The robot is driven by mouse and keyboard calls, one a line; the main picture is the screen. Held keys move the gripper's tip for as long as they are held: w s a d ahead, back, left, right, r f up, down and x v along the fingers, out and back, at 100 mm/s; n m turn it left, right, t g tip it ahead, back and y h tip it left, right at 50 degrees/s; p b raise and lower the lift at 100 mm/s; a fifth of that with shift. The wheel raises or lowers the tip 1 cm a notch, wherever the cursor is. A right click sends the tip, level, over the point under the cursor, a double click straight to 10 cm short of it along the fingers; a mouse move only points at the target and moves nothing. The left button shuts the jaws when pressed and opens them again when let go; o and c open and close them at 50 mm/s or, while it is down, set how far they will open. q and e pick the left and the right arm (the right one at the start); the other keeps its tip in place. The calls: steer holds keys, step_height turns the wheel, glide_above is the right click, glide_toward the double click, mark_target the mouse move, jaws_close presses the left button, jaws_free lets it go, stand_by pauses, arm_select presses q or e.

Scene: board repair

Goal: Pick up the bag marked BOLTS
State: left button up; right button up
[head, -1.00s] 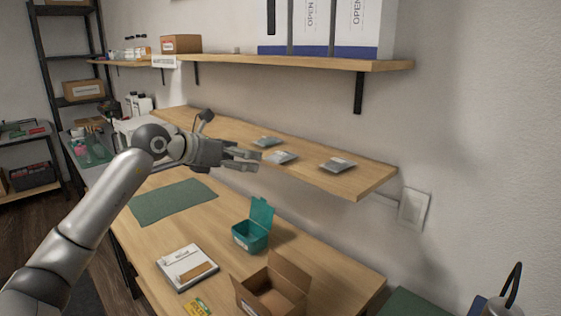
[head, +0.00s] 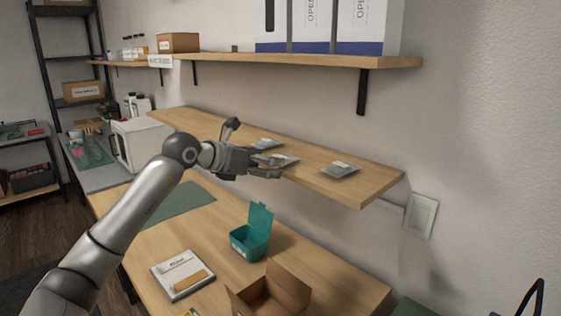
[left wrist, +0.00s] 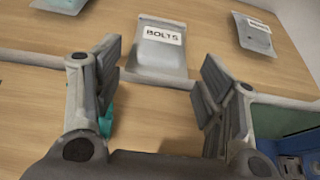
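The bag marked BOLTS (left wrist: 160,52) is a small grey bag with a white label, lying flat near the front edge of the lower shelf. In the head view it is the middle bag (head: 288,159), partly behind my left gripper (head: 270,165). My left gripper (left wrist: 163,80) is open and empty. In the left wrist view its fingers stand to either side of the bag's near end, with the bag ahead between them and no contact visible. My right gripper is not in view.
Similar bags lie on either side: one farther left (head: 265,144) and one to the right (head: 340,171). Below, the bench holds a teal open box (head: 249,240), an open cardboard box (head: 262,298) and a white case (head: 183,275). An upper shelf (head: 300,60) runs above.

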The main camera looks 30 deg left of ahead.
arm_select(q)
steer(key=shift+w+f, duration=0.15)
steer(key=shift+w, duration=0.05)
steer(key=c, duration=0.7)
